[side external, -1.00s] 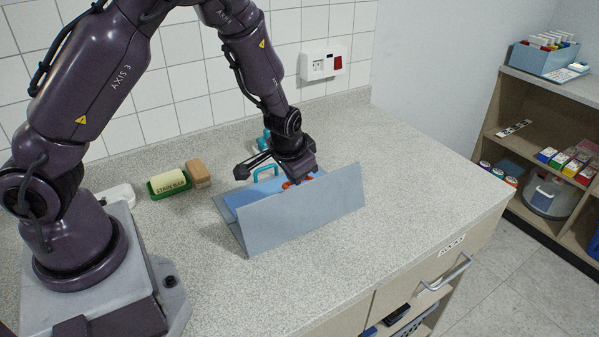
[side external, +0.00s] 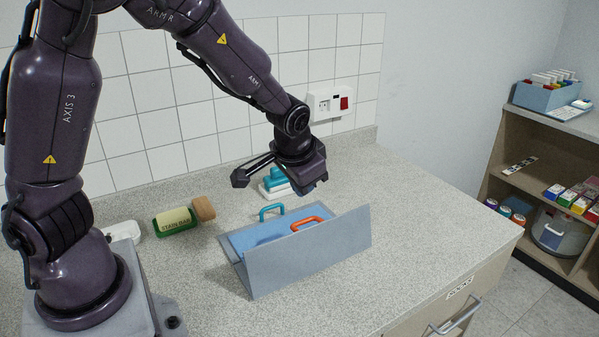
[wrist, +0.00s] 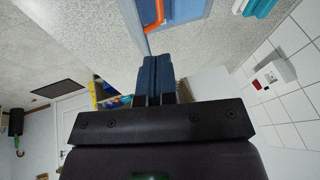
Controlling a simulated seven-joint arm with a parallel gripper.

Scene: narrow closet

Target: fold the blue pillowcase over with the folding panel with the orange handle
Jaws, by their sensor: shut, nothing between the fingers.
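The folding board is grey-blue. Its near panel (side external: 310,255) stands up steeply, tilted. The orange handle (side external: 307,223) shows just behind this panel's upper edge and also in the wrist view (wrist: 152,14). The blue pillowcase (side external: 255,236) lies behind the raised panel, which hides much of it. A teal handle (side external: 271,209) stands at the board's far side. My gripper (side external: 307,189) is above and behind the orange handle, apart from it. In the wrist view its two fingers (wrist: 156,76) are together, with nothing between them.
A teal-handled white item (side external: 274,184) sits behind the board, near my gripper. A stain bar in a green dish (side external: 175,222) and a brown block (side external: 203,208) lie to the left. The wall socket (side external: 330,104) is behind. The counter right of the board is clear.

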